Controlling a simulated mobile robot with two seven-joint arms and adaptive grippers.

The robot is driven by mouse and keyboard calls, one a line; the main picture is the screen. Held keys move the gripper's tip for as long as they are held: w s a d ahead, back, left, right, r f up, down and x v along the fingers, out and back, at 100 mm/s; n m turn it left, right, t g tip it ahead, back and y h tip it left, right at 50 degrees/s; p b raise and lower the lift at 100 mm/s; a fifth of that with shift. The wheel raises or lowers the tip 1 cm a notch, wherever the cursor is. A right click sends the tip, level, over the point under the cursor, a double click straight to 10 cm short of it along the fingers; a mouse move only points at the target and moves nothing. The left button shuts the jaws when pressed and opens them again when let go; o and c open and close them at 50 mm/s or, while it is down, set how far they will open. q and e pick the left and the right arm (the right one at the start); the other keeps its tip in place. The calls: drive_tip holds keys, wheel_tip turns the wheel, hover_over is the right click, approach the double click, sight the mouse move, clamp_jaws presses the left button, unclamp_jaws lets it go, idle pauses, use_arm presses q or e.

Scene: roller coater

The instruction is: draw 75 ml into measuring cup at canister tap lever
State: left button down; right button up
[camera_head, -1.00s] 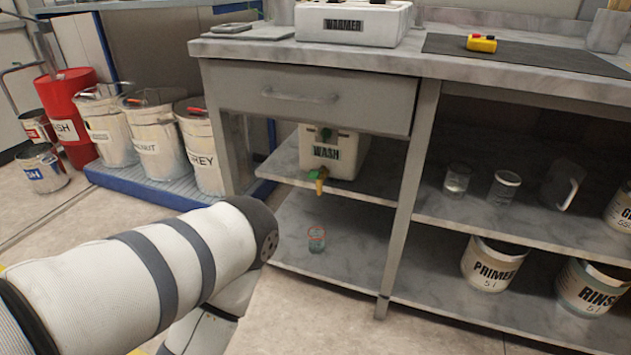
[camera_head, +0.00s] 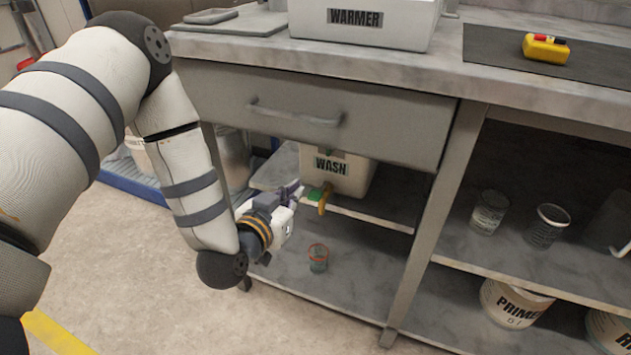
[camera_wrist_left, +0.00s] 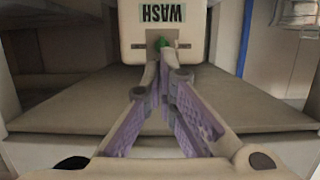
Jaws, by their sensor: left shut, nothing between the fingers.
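The white canister (camera_head: 345,178) labelled WASH stands on the middle shelf under the drawer. Its tap has a green lever (camera_head: 314,194) and a brass-coloured spout (camera_head: 323,204). A clear measuring cup (camera_head: 318,260) with a red rim stands upright on the bottom shelf below the tap; its contents are unclear. My left gripper (camera_head: 298,191) is shut and empty, its fingertips just left of the lever; I cannot tell if they touch. In the left wrist view, the gripper (camera_wrist_left: 161,68) points at the canister (camera_wrist_left: 125,28), whose label is upside down, with a green part (camera_wrist_left: 163,43) beyond the tips. My right gripper is out of view.
The drawer (camera_head: 330,115) overhangs the canister. A cabinet post (camera_head: 435,215) stands to its right. Two glass beakers (camera_head: 489,212) (camera_head: 547,226) stand on the right shelf, with a PRIMER bucket (camera_head: 512,303) below. The floor in front is clear.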

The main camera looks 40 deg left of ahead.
use_arm(q)
drive_tip(key=shift+s, duration=0.15)
drive_tip(key=b, duration=0.3)
hover_over(320, 191)
drive_tip(key=s, duration=0.3)
wheel_tip(320, 191, down, 3)
drive_tip(key=f, duration=0.2)
drive_tip(key=f+b, duration=0.1)
drive_tip(key=shift+s+d+f, duration=0.25)
drive_tip(key=shift+s+d, duration=0.1)
